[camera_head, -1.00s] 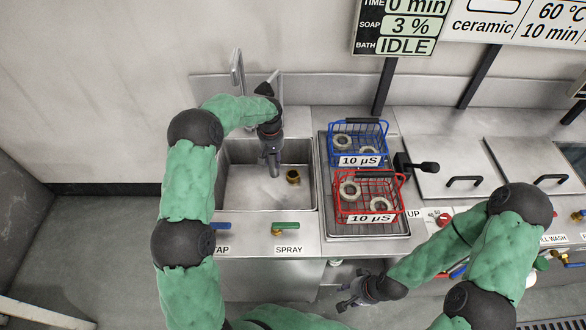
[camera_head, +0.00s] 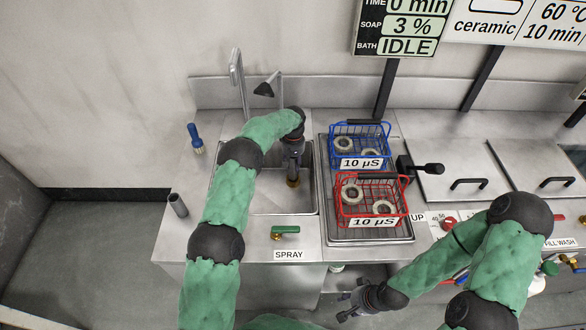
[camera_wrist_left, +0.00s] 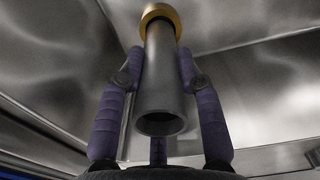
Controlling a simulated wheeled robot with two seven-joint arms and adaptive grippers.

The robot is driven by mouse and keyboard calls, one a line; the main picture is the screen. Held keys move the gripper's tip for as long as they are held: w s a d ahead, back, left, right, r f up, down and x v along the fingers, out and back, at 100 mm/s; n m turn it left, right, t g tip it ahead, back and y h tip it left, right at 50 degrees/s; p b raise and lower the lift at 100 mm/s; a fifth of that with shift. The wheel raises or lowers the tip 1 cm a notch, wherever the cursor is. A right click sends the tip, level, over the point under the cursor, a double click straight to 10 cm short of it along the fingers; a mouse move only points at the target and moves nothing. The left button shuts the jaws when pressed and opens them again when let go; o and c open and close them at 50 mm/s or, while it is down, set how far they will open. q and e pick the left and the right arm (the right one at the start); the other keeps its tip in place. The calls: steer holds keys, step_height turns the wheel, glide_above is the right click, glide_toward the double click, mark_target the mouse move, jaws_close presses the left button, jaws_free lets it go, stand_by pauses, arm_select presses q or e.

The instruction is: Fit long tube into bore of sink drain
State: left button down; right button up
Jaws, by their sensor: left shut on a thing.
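My left gripper (camera_head: 293,160) points down into the sink (camera_head: 262,203) and is shut on a grey hollow tube, the long tube (camera_wrist_left: 158,85). In the left wrist view the fingers (camera_wrist_left: 161,62) flank the tube, whose near open end faces the camera. The brass sink drain (camera_head: 293,182) is directly below the gripper. In the left wrist view the drain's brass ring (camera_wrist_left: 160,9) curves around the tube's far end; how deep the tube sits in the bore is hidden. My right gripper (camera_head: 352,304) is open and empty in front of the counter.
Another grey tube (camera_head: 177,205) stands on the counter left of the sink, near a blue-handled brush (camera_head: 195,138). A blue basket (camera_head: 360,146) and a red basket (camera_head: 368,202) holding rings stand right of the sink. A faucet (camera_head: 238,78) rises behind it.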

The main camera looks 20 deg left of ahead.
mark_target(293, 167)
arm_select(q)
steer(key=shift+f+b, duration=0.4)
steer(key=shift+f, duration=1)
steer(key=shift+f, duration=0.1)
steer(key=c, duration=0.8)
jaws_free()
steer(key=shift+c, duration=0.2)
steer(key=shift+r, duration=0.2)
step_height(293, 167, up, 12)
steer(key=p, duration=0.3)
steer(key=shift+f, duration=0.1)
